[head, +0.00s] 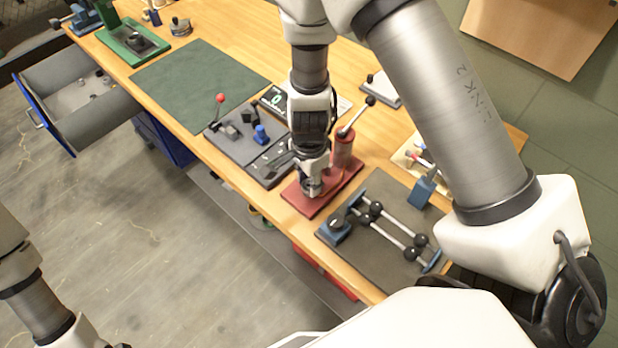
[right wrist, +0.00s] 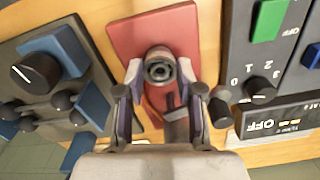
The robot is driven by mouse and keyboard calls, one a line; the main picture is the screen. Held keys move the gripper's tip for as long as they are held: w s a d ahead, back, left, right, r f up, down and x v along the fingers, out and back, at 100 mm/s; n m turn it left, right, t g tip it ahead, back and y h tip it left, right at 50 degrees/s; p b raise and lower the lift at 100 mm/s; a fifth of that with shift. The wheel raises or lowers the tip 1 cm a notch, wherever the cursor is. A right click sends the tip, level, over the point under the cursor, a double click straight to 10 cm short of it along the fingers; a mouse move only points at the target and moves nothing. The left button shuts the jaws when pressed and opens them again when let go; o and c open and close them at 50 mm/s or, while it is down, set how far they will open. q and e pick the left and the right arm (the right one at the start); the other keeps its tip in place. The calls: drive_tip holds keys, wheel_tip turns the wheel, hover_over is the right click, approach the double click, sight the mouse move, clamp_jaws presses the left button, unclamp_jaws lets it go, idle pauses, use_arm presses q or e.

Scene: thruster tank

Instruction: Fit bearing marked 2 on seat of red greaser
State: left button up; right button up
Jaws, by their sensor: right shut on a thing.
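The red greaser has a flat red base (head: 303,203), an upright red cylinder (head: 342,152) and a lever with a black knob. Its red plate also shows in the right wrist view (right wrist: 150,32). My right gripper (head: 312,186) is low over the front part of that base. In the wrist view its fingers are closed on a small grey ring with a dark bore, the bearing (right wrist: 160,70). The bearing appears over the plate, in front of the cylinder. No number shows on it, and the seat is hidden. My left arm is at the lower left, its gripper out of the frame.
A grey panel (head: 232,150) with a red-knobbed lever and blue parts stands left of the greaser. A dark mat (head: 400,262) with blue blocks and black-knobbed rods lies to the right. A green mat (head: 195,82) is bare. An open drawer (head: 95,122) juts out at left.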

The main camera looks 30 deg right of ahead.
drive_tip(key=o, duration=1.2)
drive_tip(key=shift+r, duration=0.1)
wheel_tip(320, 180, up, 12)
drive_tip(key=shift+f, duration=0.1)
